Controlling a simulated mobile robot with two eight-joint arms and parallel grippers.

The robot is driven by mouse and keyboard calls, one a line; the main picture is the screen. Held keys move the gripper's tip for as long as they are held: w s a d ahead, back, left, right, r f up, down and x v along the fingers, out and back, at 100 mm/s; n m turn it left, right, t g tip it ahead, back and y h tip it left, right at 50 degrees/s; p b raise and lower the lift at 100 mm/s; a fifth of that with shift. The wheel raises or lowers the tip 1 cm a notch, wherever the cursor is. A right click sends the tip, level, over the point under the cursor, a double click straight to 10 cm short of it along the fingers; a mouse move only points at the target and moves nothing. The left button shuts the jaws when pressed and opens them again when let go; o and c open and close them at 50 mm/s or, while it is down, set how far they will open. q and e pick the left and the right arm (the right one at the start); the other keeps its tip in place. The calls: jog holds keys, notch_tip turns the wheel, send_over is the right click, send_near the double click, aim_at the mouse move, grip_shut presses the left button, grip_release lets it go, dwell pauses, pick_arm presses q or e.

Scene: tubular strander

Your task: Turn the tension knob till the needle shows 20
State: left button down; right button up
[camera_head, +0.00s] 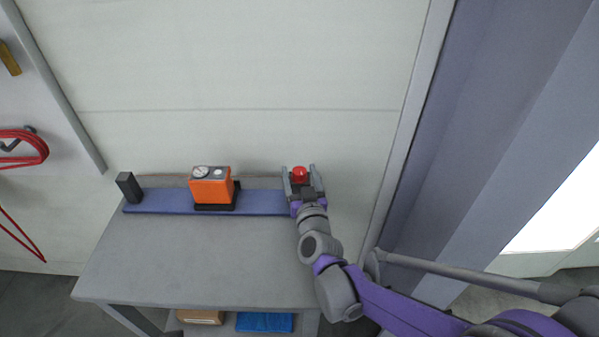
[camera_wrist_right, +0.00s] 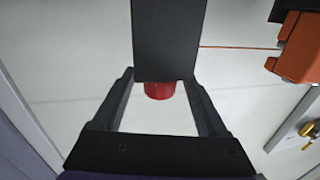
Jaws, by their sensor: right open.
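A red knob (camera_head: 299,174) is at the right end of the blue rail (camera_head: 262,202) on the grey table. In the right wrist view the red knob (camera_wrist_right: 160,90) shows partly behind a dark post (camera_wrist_right: 168,40). My right gripper (camera_head: 299,167) is open, with one finger on each side of the knob; I see gaps beside it in the wrist view (camera_wrist_right: 158,76). An orange box (camera_head: 210,190) on the rail carries a round white gauge (camera_head: 201,171); its needle is too small to read. My left gripper is not in view.
A black block (camera_head: 129,187) stands at the rail's left end. The front of the tabletop (camera_head: 190,260) is clear. A pale wall (camera_head: 240,70) rises behind the table. A cardboard-coloured box (camera_head: 200,317) and a blue item (camera_head: 264,322) lie below the tabletop.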

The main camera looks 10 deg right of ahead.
jog(key=shift+w, duration=0.25)
grip_shut()
dwell(0.4)
